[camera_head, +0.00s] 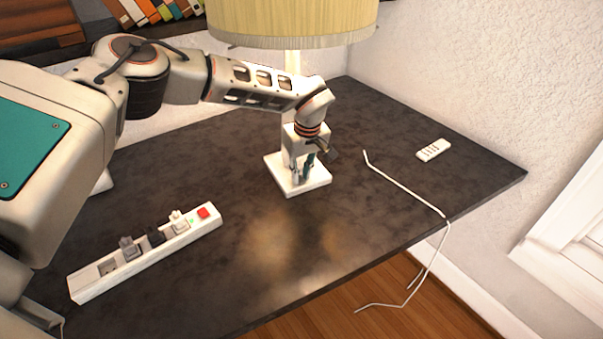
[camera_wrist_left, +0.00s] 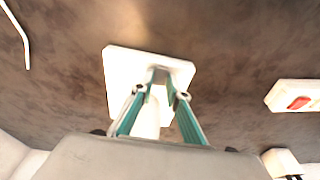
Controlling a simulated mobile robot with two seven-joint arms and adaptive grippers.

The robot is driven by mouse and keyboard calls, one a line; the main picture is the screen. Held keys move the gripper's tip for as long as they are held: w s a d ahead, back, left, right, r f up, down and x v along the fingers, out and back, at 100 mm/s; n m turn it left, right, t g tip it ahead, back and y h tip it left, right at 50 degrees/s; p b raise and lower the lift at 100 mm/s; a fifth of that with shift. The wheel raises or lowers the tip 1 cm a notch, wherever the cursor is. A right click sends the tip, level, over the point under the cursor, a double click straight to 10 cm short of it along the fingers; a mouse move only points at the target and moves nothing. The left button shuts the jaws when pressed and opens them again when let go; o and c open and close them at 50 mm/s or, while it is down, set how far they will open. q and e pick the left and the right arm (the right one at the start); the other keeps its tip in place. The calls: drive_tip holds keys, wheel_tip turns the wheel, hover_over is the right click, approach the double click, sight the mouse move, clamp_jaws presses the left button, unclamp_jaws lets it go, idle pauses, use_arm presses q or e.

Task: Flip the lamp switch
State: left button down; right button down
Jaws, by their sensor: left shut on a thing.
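The lamp has a pale yellow pleated shade (camera_head: 292,20) at the top of the head view and a square white base (camera_head: 319,181) on the dark table. In the wrist view the base (camera_wrist_left: 122,68) lies just beyond my fingers. My left gripper (camera_head: 302,174) points down at the base, in front of the stem. In the wrist view its teal fingertips (camera_wrist_left: 162,80) are close together over the base, shut on a small part of the lamp. That part is hidden, and I cannot make out the switch. My right gripper is not in view.
A white power strip (camera_head: 88,286) with several plugs and a red switch (camera_head: 203,212) lies front left on the dark table (camera_head: 250,285). A white remote (camera_head: 433,150) lies at the right. A white cable (camera_head: 405,188) runs over the table's edge. Books (camera_head: 150,10) stand at the back.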

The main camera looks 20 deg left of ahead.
use_arm(q)
drive_tip(key=shift+w+a+f+g+h, duration=0.1)
drive_tip(key=shift+a+g+h, duration=0.05)
drive_tip(key=shift+g+h, duration=0.25)
drive_tip(key=c, duration=2)
unclamp_jaws()
drive_tip(key=shift+o, duration=0.2)
